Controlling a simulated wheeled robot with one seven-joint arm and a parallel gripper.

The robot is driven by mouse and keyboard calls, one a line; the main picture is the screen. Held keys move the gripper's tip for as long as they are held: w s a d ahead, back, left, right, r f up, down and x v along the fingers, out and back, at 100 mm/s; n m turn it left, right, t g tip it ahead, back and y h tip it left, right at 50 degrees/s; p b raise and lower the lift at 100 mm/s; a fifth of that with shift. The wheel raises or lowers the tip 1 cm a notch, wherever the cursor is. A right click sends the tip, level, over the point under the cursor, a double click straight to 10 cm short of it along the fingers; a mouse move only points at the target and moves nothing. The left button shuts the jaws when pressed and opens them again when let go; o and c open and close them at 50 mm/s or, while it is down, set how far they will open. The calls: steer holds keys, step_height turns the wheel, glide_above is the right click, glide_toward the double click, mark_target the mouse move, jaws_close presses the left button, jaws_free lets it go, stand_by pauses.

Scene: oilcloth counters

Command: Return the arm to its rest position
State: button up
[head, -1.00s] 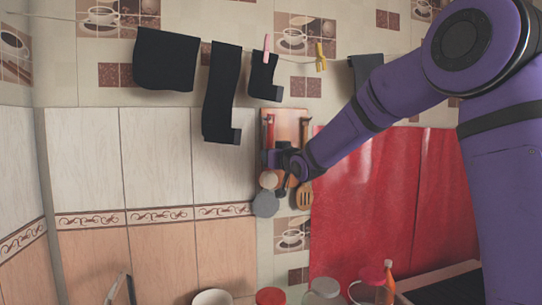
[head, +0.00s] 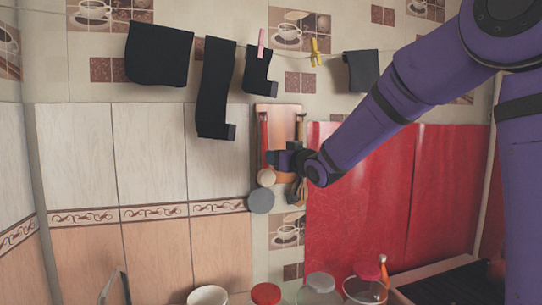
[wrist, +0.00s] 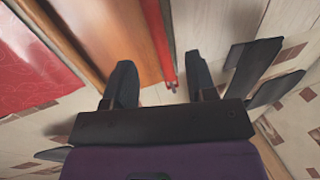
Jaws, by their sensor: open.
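My purple arm comes in from the upper right in the head view. My gripper (head: 272,157) is in front of the wooden board with hanging utensils on the tiled wall. In the wrist view my gripper (wrist: 160,88) has its two dark fingers wide apart, with nothing held between them. The wooden board (wrist: 130,30) and a red utensil handle (wrist: 158,40) lie beyond the fingers. I cannot tell from these views how far the fingertips are from them. My wrist hides part of the board and utensils in the head view.
Dark cloths (head: 160,55) hang from a line with a pink peg (head: 261,42) and a yellow peg (head: 314,52). A red panel (head: 375,215) covers the wall at the right. Jars, including a red-lidded one (head: 266,293), stand below. A dark rack (head: 455,287) is at the lower right.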

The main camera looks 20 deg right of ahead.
steer(key=s+d+f+m+g+h, duration=0.1)
steer(key=s+f+g, duration=0.2)
steer(key=s, duration=1)
steer(key=s+d+f+m+g+h, duration=0.1)
steer(key=s+g, duration=0.4)
steer(key=s, duration=0.9)
steer(key=s+d+f+m+g+h, duration=0.1)
steer(key=s+f+g, duration=0.3)
steer(key=s, duration=1)
steer(key=shift+d+f+h, duration=0.7)
steer(key=shift+f+h, duration=0.2)
